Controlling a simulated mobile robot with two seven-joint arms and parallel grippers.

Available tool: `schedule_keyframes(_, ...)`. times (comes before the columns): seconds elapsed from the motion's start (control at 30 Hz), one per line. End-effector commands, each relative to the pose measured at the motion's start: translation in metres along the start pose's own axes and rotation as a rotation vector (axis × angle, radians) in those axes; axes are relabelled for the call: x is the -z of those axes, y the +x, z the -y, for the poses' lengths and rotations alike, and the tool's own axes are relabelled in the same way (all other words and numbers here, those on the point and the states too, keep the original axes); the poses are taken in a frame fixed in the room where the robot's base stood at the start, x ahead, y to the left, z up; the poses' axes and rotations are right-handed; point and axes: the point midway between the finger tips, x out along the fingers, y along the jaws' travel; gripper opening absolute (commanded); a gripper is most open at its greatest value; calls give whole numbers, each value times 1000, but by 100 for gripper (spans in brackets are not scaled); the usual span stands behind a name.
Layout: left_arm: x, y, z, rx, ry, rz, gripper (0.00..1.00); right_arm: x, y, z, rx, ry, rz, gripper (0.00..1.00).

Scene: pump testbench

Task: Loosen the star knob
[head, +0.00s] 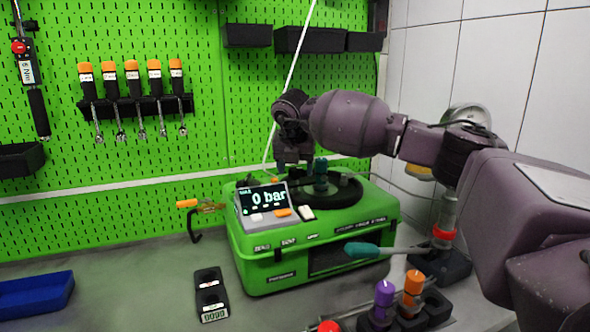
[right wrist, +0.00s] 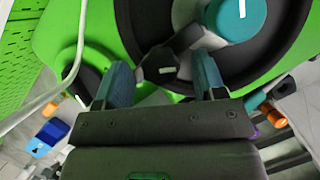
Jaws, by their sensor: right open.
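A green pump test unit (head: 290,262) stands on the bench, with a round black plate (head: 345,194) on top. A teal knob (head: 320,178) stands up from this plate; it also shows at the top of the right wrist view (right wrist: 237,18). My right gripper (head: 293,160) points down over the unit, left of the teal knob. In the right wrist view its jaws (right wrist: 162,78) are apart, with a black knob-like part (right wrist: 163,62) bearing a pale mark between or beyond them. I cannot tell whether this is the star knob, or whether the fingers touch it. My left gripper is out of view.
The unit's display (head: 265,200) reads 0 bar. A teal-handled lever (head: 362,250) sticks out in front. Purple (head: 384,293) and orange (head: 414,282) capped items stand at the front right. A black block (head: 211,295) and blue tray (head: 36,294) lie left. A green pegboard rises behind.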

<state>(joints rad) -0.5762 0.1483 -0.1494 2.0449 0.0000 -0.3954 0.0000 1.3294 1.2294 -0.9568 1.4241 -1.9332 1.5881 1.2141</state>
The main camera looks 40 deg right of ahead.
Motion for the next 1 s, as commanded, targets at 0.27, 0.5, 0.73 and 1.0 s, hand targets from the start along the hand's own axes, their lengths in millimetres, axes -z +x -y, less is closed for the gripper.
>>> schedule_keyframes(0.27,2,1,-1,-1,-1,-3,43,0,6,0,0,0,1,64)
schedule_keyframes(0.5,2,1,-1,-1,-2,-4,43,0,6,0,0,0,0,45)
schedule_keyframes(0.73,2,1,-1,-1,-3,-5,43,0,6,0,0,0,0,15)
schedule_keyframes(1.0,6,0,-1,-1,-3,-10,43,0,5,0,-15,-33,1,15)
